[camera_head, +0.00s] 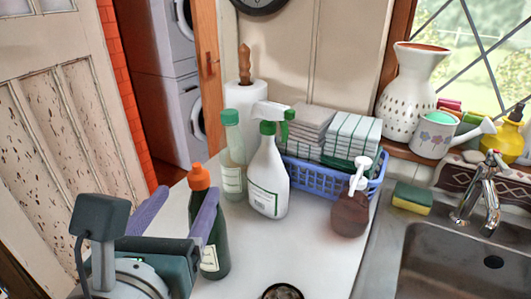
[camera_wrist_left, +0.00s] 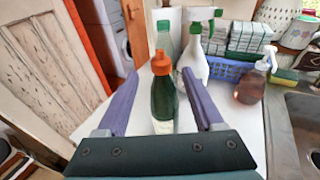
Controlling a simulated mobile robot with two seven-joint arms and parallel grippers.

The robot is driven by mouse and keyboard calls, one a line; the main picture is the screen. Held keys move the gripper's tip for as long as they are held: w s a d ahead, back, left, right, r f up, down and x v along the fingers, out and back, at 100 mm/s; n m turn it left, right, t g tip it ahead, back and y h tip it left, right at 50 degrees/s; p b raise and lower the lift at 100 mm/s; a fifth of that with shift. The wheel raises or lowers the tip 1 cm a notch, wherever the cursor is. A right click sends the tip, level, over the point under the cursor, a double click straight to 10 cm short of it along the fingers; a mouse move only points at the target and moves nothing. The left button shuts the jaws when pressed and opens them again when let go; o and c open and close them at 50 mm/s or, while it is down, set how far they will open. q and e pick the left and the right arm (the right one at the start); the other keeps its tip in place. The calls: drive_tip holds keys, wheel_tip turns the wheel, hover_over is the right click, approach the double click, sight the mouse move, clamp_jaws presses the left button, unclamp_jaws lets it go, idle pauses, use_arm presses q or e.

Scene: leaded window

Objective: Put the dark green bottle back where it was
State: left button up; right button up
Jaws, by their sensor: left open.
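The dark green bottle (camera_head: 222,240) with an orange cap and a pale label stands upright on the white counter (camera_head: 290,240). It also shows in the left wrist view (camera_wrist_left: 162,98), between the two fingers as seen from there. My left gripper (camera_head: 188,191) is open, with its purple fingers pointing toward the bottle. In the head view one finger overlaps the bottle's left side; I cannot tell whether it touches. The bottle's lower left part is hidden by the finger and gripper body. My right gripper is not in view.
Close behind stand a pale bottle with a green cap (camera_head: 233,160) and a white spray bottle (camera_head: 268,180). A blue basket (camera_head: 309,178) of cloths, a brown pump bottle (camera_head: 350,212) and a paper roll (camera_head: 246,103) are beyond. The sink (camera_head: 450,258) is at right. A round dark-rimmed object (camera_head: 282,292) is at the front.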

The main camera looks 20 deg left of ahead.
use_arm(q)
drive_tip(key=s+a+f+n+g, duration=0.4)
drive_tip(key=s+n+g, duration=0.25)
drive_tip(key=n, duration=0.85)
drive_tip(key=s+d+f+n+g+h, duration=0.1)
drive_tip(key=s+d+n+g+h, duration=0.3)
drive_tip(key=n, duration=1)
drive_tip(key=s+d+h, duration=0.2)
drive_tip(key=s+d, duration=0.1)
drive_tip(key=s, duration=0.1)
drive_tip(key=shift+d+f+g, duration=0.15)
drive_tip(key=shift+d+g, duration=0.2)
drive_tip(key=shift+d, duration=0.05)
